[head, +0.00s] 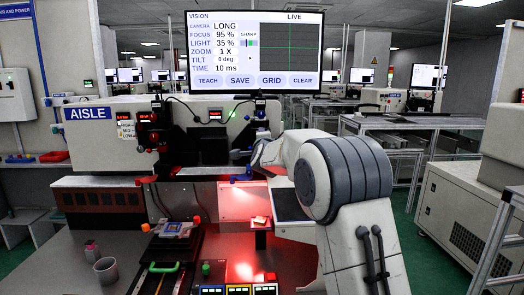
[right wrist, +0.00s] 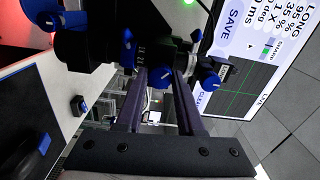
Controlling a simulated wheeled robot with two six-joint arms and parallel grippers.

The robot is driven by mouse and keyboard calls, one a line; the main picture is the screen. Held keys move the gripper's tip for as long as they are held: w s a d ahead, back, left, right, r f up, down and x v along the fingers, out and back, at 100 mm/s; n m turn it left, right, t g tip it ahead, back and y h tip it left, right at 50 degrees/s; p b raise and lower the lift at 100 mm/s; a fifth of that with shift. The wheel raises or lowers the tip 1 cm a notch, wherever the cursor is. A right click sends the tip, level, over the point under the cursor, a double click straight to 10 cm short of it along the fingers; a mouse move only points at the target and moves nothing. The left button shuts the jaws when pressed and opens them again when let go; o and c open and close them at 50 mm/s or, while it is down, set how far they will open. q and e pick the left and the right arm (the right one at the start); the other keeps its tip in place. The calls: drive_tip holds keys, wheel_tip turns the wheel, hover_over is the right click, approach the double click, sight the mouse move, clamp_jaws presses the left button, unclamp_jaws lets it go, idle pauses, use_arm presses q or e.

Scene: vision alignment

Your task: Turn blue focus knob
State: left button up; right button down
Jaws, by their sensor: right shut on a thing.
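The blue focus knob (right wrist: 160,78) sits on a black mount in the right wrist view. My right gripper (right wrist: 160,84) reaches it from below, with one finger on each side of the knob, and is shut on it. In the head view my white right arm hides most of the gripper and the knob. The monitor (head: 255,52) reads CAMERA LONG, FOCUS 95 %, LIGHT 35 %, ZOOM 1 X, TILT 0 deg and TIME 10 ms. My left gripper is not in view.
Other blue knobs (right wrist: 210,80) and (right wrist: 127,38) sit close to the fingers. A red-lit stage (head: 245,205) lies below the optics. A grey mug (head: 106,270) and a fixture with a blue top (head: 174,229) stand on the left of the bench.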

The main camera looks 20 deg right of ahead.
drive_tip(key=shift+f+m+b, duration=0.15)
drive_tip(key=shift+m+b, duration=1)
drive_tip(key=shift+m, duration=0.05)
drive_tip(key=shift+d, duration=0.1)
drive_tip(key=c, duration=0.5)
unclamp_jaws()
drive_tip(key=shift+s, duration=0.1)
drive_tip(key=b+v, duration=0.2)
drive_tip(key=v, duration=0.8)
drive_tip(key=shift+s, duration=0.15)
